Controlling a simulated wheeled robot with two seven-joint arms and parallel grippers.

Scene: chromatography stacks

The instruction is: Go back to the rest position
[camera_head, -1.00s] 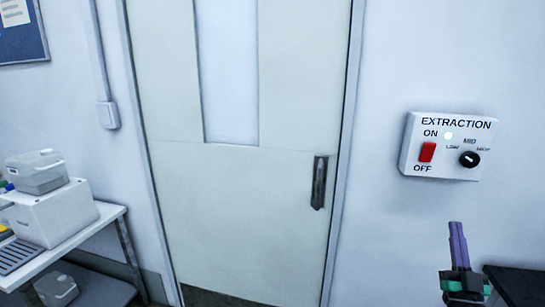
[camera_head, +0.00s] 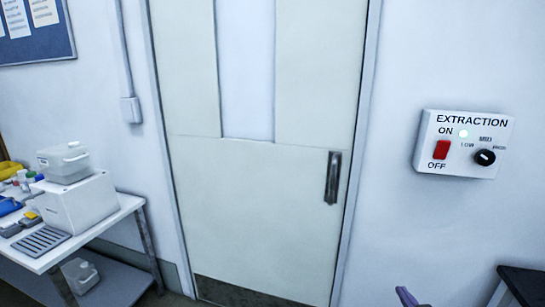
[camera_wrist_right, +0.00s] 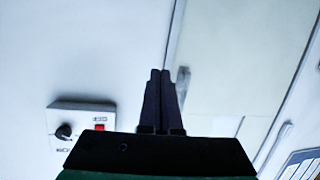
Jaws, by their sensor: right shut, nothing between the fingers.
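My right gripper (camera_head: 406,296) shows only by its purple fingertips at the bottom edge of the head view, below the extraction control box. In the right wrist view its two dark fingers (camera_wrist_right: 161,75) are together with nothing between them. The white extraction box (camera_head: 464,144) is on the wall at the right, with a red switch (camera_head: 441,150), a black knob (camera_head: 485,157) and a lit indicator. The box also shows, turned over, in the right wrist view (camera_wrist_right: 80,112), apart from the fingers. My left gripper is in neither view.
A closed pale door (camera_head: 255,205) with a dark handle (camera_head: 333,178) fills the middle. A white bench (camera_head: 133,203) with a white instrument (camera_head: 77,205) and several small items stands at the left. A dark tabletop (camera_head: 525,284) is at the lower right.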

